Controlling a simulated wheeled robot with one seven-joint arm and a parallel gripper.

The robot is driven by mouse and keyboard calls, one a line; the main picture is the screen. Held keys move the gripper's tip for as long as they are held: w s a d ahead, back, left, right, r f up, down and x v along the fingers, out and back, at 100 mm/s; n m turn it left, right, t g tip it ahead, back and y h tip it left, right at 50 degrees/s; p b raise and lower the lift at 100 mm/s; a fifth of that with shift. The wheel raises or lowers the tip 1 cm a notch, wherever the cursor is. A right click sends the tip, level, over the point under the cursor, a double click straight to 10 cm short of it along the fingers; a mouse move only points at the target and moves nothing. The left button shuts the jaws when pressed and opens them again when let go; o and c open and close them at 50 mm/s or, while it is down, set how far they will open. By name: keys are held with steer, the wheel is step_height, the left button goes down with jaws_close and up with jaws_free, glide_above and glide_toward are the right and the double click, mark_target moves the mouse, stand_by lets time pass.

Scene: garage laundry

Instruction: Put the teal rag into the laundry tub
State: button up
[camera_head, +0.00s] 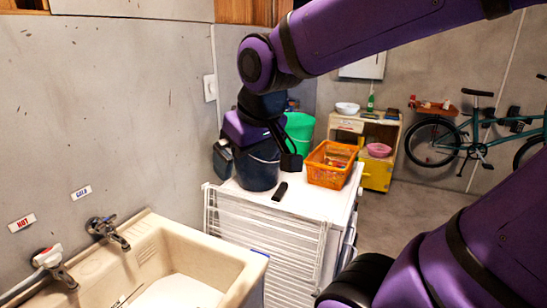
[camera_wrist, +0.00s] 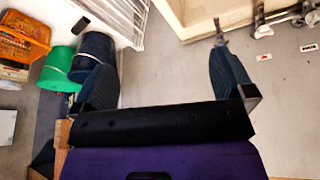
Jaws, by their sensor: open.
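I cannot make out the teal rag in either view. The laundry tub (camera_head: 241,272) is a beige basin at the lower left of the head view, and its edge (camera_wrist: 178,22) shows at the top of the wrist view. My gripper (camera_head: 257,158) is in front of the dark bucket in the head view, beyond the tub and above the white top. In the wrist view its two fingers stand wide apart, and the gap between them (camera_wrist: 160,65) is empty over bare grey surface. Part of the tub's inside is cut off by the picture's lower edge.
A dark bucket (camera_head: 256,178), green bin (camera_head: 301,133), orange basket (camera_head: 326,172) and small black object (camera_head: 280,191) are on or near the white top (camera_head: 300,207). A white slatted rack (camera_head: 265,240) stands beside the tub. Wall taps (camera_head: 108,232) overhang the tub.

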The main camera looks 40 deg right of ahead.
steer(key=s+r, duration=0.2)
steer(key=s, duration=0.5)
steer(key=shift+t, duration=0.3)
